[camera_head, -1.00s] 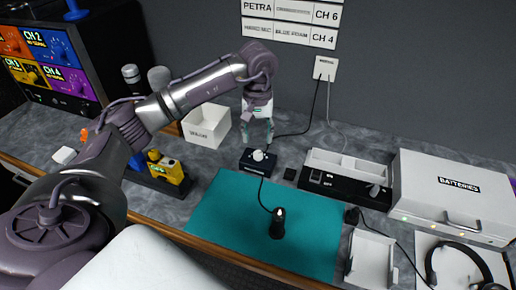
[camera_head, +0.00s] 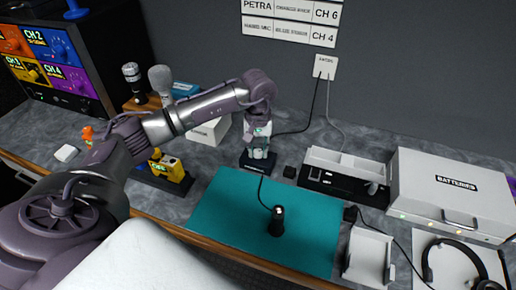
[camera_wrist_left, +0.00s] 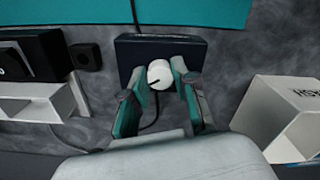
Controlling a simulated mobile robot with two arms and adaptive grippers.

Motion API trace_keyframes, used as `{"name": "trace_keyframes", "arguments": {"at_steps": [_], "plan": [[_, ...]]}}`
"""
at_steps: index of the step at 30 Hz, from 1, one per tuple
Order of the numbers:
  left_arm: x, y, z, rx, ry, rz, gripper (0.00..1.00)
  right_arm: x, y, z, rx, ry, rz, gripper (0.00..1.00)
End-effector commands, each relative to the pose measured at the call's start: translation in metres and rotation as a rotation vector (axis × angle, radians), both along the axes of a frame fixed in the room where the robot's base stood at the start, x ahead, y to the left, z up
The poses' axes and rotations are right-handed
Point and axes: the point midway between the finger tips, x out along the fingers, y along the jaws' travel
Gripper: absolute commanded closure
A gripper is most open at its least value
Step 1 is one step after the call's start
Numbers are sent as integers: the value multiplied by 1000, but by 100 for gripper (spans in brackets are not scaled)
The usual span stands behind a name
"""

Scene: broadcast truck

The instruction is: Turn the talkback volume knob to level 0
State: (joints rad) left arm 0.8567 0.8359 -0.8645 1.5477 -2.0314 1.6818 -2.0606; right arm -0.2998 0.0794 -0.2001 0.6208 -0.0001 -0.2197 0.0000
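The talkback box is a small dark box (camera_head: 246,163) at the back edge of the teal mat, with a white round knob on top. In the head view my left gripper (camera_head: 258,150) is down over the box and mostly hides the knob. In the left wrist view the knob (camera_wrist_left: 160,75) shows a dark pointer line toward the lower left. The left gripper's fingers (camera_wrist_left: 158,72) stand open on either side of the knob; the right-hand finger is very close to it, and contact cannot be told. My right gripper is in neither view.
The teal mat (camera_head: 225,215) holds a dark microphone-like object (camera_head: 277,220) with a cable. A white bin (camera_head: 208,133) stands left of the box. A small black block (camera_head: 290,172), a switch panel (camera_head: 345,185) and a white battery case (camera_head: 450,190) are to the right.

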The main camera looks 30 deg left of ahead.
Motion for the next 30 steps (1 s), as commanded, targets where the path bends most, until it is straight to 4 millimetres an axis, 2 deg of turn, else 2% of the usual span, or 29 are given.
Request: {"name": "trace_keyframes", "arguments": {"at_steps": [1, 3, 14, 20, 30], "plan": [[0, 0, 0, 0, 0, 0, 93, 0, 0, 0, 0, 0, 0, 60], [0, 0, 0, 0, 0, 0, 100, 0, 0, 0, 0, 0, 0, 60], [0, 0, -1, 1, -1, 54, 100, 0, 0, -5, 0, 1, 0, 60], [1, 1, -2, 1, -3, 177, 100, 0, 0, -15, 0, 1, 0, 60], [1, 0, -1, 0, -2, 490, 100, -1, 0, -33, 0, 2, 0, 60]]}}
